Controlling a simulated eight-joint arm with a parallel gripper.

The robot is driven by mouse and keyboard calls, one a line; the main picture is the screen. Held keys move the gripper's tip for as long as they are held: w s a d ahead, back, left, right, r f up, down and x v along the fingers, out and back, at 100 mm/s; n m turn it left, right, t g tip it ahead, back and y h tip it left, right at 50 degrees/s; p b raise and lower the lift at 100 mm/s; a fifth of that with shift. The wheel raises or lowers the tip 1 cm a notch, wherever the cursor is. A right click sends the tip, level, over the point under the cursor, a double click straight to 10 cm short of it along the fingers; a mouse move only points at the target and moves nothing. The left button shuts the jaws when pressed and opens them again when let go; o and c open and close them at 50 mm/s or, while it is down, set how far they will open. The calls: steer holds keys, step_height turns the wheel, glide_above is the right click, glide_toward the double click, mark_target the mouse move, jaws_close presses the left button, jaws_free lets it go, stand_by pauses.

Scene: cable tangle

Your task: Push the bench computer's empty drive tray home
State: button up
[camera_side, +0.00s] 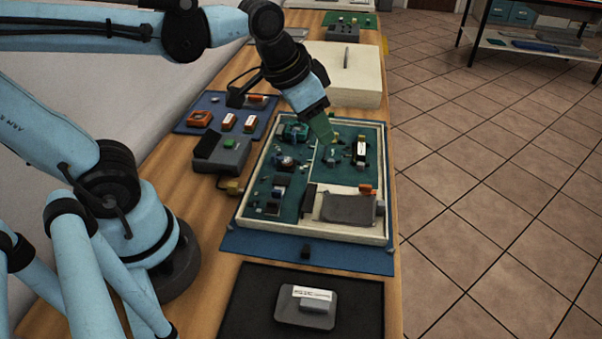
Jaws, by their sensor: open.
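The bench computer is a shallow, cream-rimmed open case (250,196) with dark green boards inside, lying on a blue mat. A flat grey metal box (348,208) sits in its lower right corner, with a small light part at its right end; it may be the drive bay. An orange piece (366,188) is just above that box. I cannot make out which part is the empty drive tray. My gripper (327,142) points down over the upper middle of the case, away from the grey box. It is open, and I see nothing held; its fingertips are small and partly lost against the green.
A dark grey device with a green button (230,141) stands left of the case. Orange and white parts lie on a blue mat (215,101) behind it. A cream box (345,75) is at the back. A black mat (255,297) holds a grey labelled block in front.

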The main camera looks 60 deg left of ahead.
steer(key=w+d+r+m+g, duration=0.1)
steer(key=w+d+m+g, duration=0.15)
steer(key=w+d, duration=0.2)
steer(key=m+g, duration=0.3)
steer(key=m, duration=0.1)
glide_toward(382, 202)
steer(key=shift+y, duration=0.3)
steer(key=f, duration=0.8)
steer(key=shift+s+d+f, duration=0.2)
steer(key=shift+d+f, duration=0.05)
jaws_close()
